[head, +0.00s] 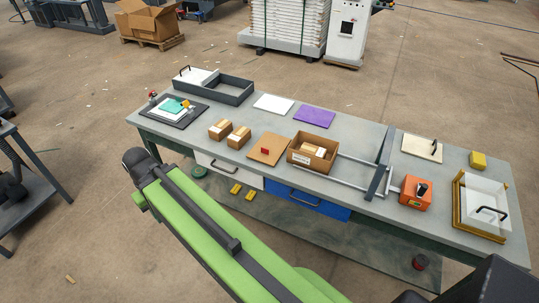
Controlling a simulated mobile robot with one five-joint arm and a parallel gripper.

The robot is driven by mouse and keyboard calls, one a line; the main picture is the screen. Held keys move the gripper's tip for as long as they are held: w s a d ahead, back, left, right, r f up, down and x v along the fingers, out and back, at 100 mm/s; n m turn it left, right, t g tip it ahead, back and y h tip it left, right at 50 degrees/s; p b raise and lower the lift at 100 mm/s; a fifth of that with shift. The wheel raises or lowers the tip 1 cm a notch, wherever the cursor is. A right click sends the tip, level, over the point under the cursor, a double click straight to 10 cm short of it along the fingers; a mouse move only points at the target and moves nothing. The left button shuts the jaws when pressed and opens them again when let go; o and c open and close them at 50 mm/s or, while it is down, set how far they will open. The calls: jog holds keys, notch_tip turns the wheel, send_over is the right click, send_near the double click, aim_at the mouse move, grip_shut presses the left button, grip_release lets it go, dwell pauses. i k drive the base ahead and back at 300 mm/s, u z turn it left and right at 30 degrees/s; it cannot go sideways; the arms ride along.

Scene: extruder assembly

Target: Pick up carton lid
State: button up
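The carton lid (259,151) looks to be the flat brown cardboard panel with a small red block or grip on it. It lies flat near the front edge of the table, just left of an open brown carton (301,162). The carton stands upright and has a smaller light brown box inside. My green and black arm crosses the foreground in front of the table. No gripper fingers can be made out in the head view, and nothing touches the lid.
The long grey table (370,209) also holds two small brown boxes (220,129) left of the lid, a purple sheet (314,117) behind, and a metal rail frame with a dark bar (379,165) and an orange box (416,194) to the right.

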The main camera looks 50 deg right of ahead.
aim_at(270, 147)
jog(key=z, duration=0.15)
jog(key=i, duration=0.95)
jog(key=u, duration=0.1)
